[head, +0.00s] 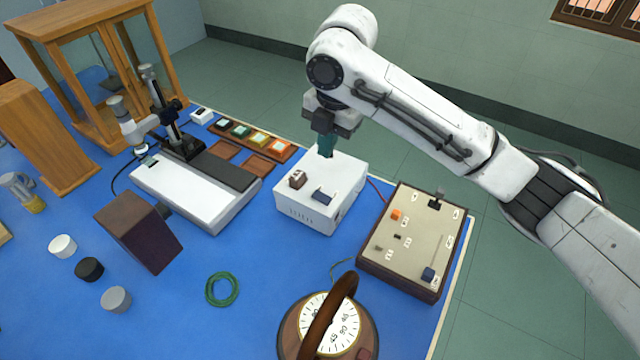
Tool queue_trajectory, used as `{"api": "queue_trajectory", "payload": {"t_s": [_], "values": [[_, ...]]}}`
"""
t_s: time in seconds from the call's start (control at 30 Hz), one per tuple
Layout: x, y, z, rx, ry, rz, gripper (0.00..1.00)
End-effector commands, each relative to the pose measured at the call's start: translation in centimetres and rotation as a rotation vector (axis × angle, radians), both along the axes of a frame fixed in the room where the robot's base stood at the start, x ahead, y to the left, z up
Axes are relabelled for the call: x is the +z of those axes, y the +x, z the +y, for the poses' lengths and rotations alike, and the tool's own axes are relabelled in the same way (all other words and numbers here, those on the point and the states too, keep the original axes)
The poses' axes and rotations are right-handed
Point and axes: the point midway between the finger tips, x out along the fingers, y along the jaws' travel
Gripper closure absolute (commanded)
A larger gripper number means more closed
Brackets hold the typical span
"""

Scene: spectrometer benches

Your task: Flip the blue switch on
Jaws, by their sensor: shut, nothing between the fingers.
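A white box (322,211) stands on the blue table. On its top sits a dark blue rocker switch (325,194), towards the front right. Its on or off position cannot be told at this size. My gripper (326,151) points down over the back part of the box, behind the blue switch. Its teal fingers are together with nothing between them. A gap shows between the fingers and the blue switch; whether the tips touch the box top is unclear.
A brown switch (297,179) sits left of the blue one. A control panel (418,236) with small parts and a dark blue block (429,274) lies to the right. A round dial (329,325) stands in front. A green coil (222,289) lies front left.

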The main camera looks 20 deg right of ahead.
Motion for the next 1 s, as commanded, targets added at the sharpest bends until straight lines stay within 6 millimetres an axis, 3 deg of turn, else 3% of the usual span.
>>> {"api": "queue_trajectory", "payload": {"t_s": [0.6,0.8,1.0], "values": [[-10.8,1.2,0.8,-0.001,-0.002,0.003,1.0],[-12.7,1.4,1.0,-0.001,-0.002,0.003,1.0],[-13.1,1.5,1.0,0.0,-0.001,-0.001,1.0]]}}
